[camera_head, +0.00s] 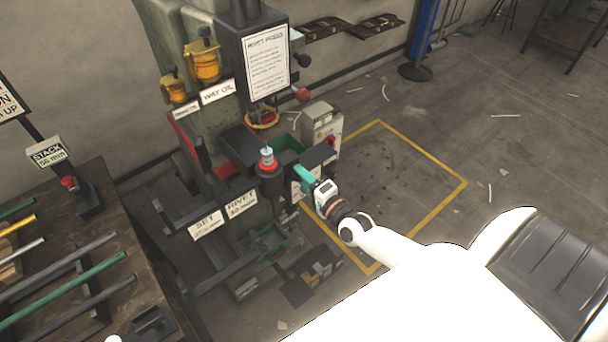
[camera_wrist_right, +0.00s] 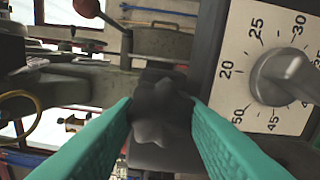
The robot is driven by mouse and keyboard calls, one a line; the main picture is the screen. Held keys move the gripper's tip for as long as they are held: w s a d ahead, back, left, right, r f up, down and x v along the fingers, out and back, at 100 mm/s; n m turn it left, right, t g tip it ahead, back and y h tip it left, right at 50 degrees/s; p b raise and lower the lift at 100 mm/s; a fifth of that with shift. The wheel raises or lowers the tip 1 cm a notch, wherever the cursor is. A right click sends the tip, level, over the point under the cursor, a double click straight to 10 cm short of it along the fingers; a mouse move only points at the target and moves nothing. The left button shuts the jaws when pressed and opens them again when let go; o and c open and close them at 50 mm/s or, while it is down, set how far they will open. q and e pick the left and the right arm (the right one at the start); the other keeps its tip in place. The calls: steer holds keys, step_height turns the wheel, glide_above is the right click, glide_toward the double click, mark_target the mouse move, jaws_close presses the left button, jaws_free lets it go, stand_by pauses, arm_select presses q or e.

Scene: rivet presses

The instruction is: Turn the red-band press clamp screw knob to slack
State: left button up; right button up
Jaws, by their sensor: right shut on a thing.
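The press (camera_head: 239,160) stands left of centre in the head view. A red band (camera_head: 267,163) rings a dark cylinder on it. My right gripper (camera_head: 304,177), with teal fingers, reaches the press's right side from the right. In the right wrist view a dark, lobed clamp screw knob (camera_wrist_right: 156,112) sits between the fingertips of my right gripper (camera_wrist_right: 160,112), which is shut on it. In the head view I cannot make out this knob clearly behind the fingers. My left gripper is not in view.
A dial with a grey pointer knob (camera_wrist_right: 284,78) is close beside the right finger in the wrist view. A red ball-ended lever (camera_head: 301,95) sticks out above. A bench with rods (camera_head: 80,275) stands at left. Floor inside the yellow outline (camera_head: 400,175) is mostly clear.

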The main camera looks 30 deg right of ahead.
steer(key=shift+f+n+p, duration=0.15)
steer(key=shift+n+p, duration=0.75)
steer(key=shift+n, duration=3.2)
steer(key=shift+f+n+p, duration=0.1)
steer(key=shift+n+p, duration=0.8)
steer(key=shift+n, duration=3.2)
steer(key=o, duration=1)
steer(key=shift+r, duration=0.1)
steer(key=shift+s+d, duration=0.1)
steer(key=s+b, duration=0.2)
steer(key=s, duration=1)
steer(key=shift+d, duration=0.45)
